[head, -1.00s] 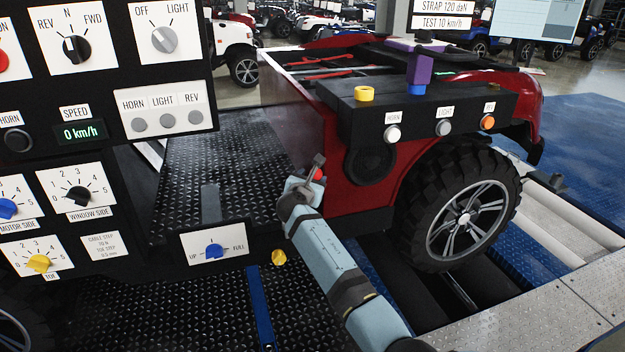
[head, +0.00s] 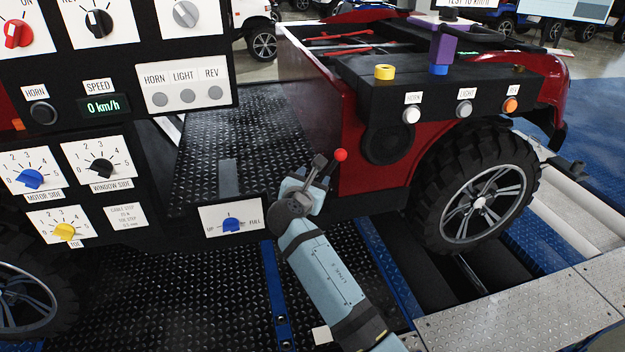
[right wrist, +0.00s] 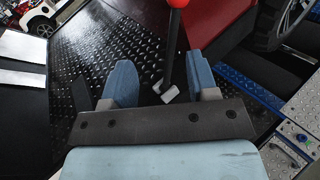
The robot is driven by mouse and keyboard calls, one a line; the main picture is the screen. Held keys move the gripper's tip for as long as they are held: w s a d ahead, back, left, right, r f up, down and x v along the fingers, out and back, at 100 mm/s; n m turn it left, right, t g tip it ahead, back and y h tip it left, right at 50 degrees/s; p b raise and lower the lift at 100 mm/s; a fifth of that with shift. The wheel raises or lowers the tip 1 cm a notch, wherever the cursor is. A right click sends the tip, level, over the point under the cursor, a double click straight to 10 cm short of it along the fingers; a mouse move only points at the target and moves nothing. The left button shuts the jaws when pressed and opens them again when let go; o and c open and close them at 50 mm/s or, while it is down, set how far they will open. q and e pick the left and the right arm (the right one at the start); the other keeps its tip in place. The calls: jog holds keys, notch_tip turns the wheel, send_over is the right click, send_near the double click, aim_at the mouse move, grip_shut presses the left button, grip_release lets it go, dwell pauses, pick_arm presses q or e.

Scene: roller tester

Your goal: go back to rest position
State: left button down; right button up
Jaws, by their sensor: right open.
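My right gripper (head: 318,172) is open and empty near the corner of the red car body (head: 392,110). The red ball knob (head: 340,155) stands just right of its fingertips, apart from them in the head view. In the right wrist view, my two blue-grey fingers (right wrist: 161,82) are spread wide. The dark lever under the red knob (right wrist: 177,3) shows beyond and between them, with small pale grey pieces at its foot. My left gripper is in neither view.
A black control console (head: 112,110) with dials and a display reading 0 km/h stands at the left. A black box (head: 425,85) with buttons sits on the car's side. A large wheel (head: 480,203) rests at the right. Dark tread-plate floor (head: 190,300) lies below.

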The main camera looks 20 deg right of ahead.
jog(key=s+d+f+m+g+y, duration=0.2)
jog(key=s+f+m+y, duration=0.8)
jog(key=s+f, duration=1.1)
jog(key=s+f+m+g+y, duration=0.1)
jog(key=s+f+m, duration=0.1)
jog(key=s+m, duration=0.6)
jog(key=s+f+m+y, duration=0.1)
jog(key=s+f+m, duration=0.2)
jog(key=s+m, duration=0.45)
pick_arm(q)
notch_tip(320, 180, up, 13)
jog(key=p, duration=1.5)
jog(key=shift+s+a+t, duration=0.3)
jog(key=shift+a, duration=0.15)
pick_arm(e)
jog(key=s+r+n, duration=0.1)
jog(key=s+r, duration=0.2)
jog(key=r, duration=1)
jog(key=shift+d+r, duration=0.25)
jog(key=shift+r, duration=0.1)
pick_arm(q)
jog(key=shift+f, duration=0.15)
pick_arm(e)
jog(key=shift+n, duration=0.25)
